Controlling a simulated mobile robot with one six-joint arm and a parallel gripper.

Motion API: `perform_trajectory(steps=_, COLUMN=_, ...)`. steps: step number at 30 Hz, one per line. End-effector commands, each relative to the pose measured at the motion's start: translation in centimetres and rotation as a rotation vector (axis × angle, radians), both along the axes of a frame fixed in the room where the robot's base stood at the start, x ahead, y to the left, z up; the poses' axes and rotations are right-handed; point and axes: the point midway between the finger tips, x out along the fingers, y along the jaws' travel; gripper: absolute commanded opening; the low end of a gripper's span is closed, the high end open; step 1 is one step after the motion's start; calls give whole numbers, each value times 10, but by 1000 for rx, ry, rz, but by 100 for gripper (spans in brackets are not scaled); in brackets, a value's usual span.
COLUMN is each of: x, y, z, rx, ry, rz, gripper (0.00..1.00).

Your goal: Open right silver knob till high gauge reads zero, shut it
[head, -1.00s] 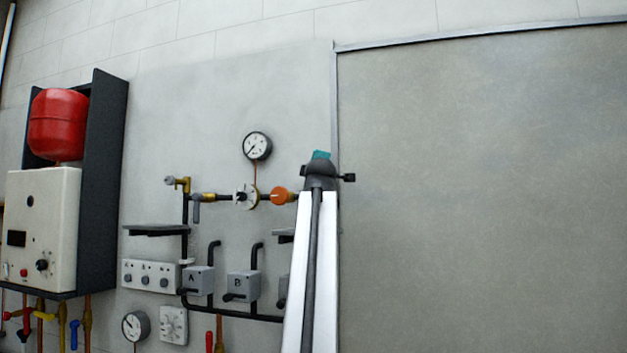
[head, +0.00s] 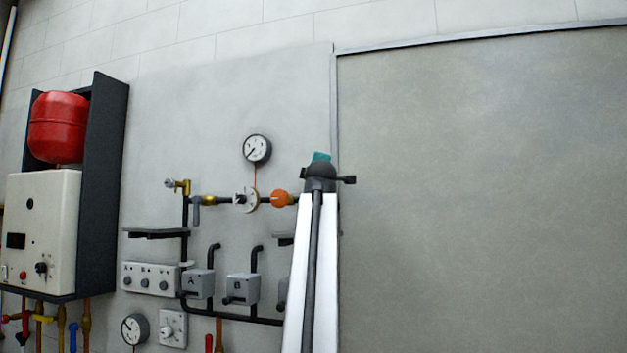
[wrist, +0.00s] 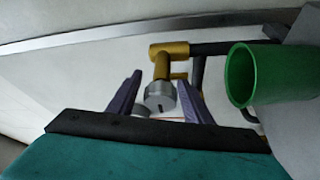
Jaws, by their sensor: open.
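In the wrist view a silver-grey round knob (wrist: 160,97) with a dark slot sits on the end of a brass fitting (wrist: 167,60). My gripper (wrist: 164,71) is open, with one purple finger on each side of the knob. I cannot tell if either finger touches it.
A green cylinder (wrist: 254,76) is close on the right in the wrist view, beside dark pipes. The head view shows an orange knob (head: 281,198), a lower gauge (head: 135,329), grey boxes A (head: 198,284) and B (head: 242,289), and a bare panel (head: 480,190) at right.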

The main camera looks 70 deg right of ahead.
Motion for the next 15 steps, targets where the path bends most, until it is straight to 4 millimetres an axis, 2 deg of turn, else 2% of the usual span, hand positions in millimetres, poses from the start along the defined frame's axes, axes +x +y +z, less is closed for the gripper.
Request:
perform_trajectory(steps=7, x=-12, y=24, z=-6, rx=-2, ry=-1, rz=0, gripper=46)
perform_trajectory(steps=15, x=-20, y=43, z=-4, rx=0, ry=0, rz=0, gripper=46)
